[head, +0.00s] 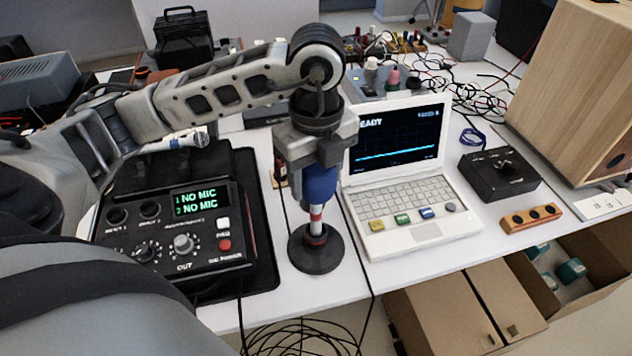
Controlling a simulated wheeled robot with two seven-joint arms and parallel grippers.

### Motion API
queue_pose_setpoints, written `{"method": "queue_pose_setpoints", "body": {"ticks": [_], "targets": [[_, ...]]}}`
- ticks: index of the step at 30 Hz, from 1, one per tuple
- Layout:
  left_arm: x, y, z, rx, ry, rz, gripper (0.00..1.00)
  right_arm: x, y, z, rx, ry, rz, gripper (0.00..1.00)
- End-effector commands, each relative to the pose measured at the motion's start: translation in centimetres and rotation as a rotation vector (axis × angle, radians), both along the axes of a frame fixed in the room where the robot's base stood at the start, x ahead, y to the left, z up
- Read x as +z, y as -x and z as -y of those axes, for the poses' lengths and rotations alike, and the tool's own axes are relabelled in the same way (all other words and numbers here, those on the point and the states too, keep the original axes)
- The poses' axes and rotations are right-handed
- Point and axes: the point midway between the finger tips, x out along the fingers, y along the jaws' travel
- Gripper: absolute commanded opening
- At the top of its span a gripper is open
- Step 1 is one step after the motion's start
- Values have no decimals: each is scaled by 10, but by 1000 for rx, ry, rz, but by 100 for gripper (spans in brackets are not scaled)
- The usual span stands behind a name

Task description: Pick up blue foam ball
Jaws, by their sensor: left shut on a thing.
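The blue foam ball (320,184) shows as a rounded blue shape just below my left gripper (318,160). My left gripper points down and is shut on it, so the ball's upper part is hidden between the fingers. Directly below the ball is a short red-and-white banded stem (317,222) on a round black base (316,250), standing on the white table (345,290). The ball meets the top of the stem in the picture; I cannot tell whether they touch. My right gripper is not in view.
Left stands a black mixer box (205,245) reading NO MIC, with a microphone (185,140) behind it. Right are an open white laptop (410,215), a black knob box (498,175) and a wooden speaker (575,90). Cardboard boxes (445,310) stand below the table's front edge.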

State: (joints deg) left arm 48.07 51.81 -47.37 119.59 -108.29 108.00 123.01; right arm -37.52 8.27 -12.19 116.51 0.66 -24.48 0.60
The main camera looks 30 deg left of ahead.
Motion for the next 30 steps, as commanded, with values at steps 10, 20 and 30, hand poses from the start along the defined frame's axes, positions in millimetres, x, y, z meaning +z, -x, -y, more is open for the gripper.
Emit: {"method": "queue_pose_setpoints", "body": {"ticks": [10, 20, 30], "targets": [[74, 40, 26, -7, -2, 13, 32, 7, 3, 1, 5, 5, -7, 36], [102, 101, 65, -9, -1, 7, 32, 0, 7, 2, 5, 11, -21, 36], [109, 119, 75, -1, -1, 0, 32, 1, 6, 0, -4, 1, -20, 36]]}}
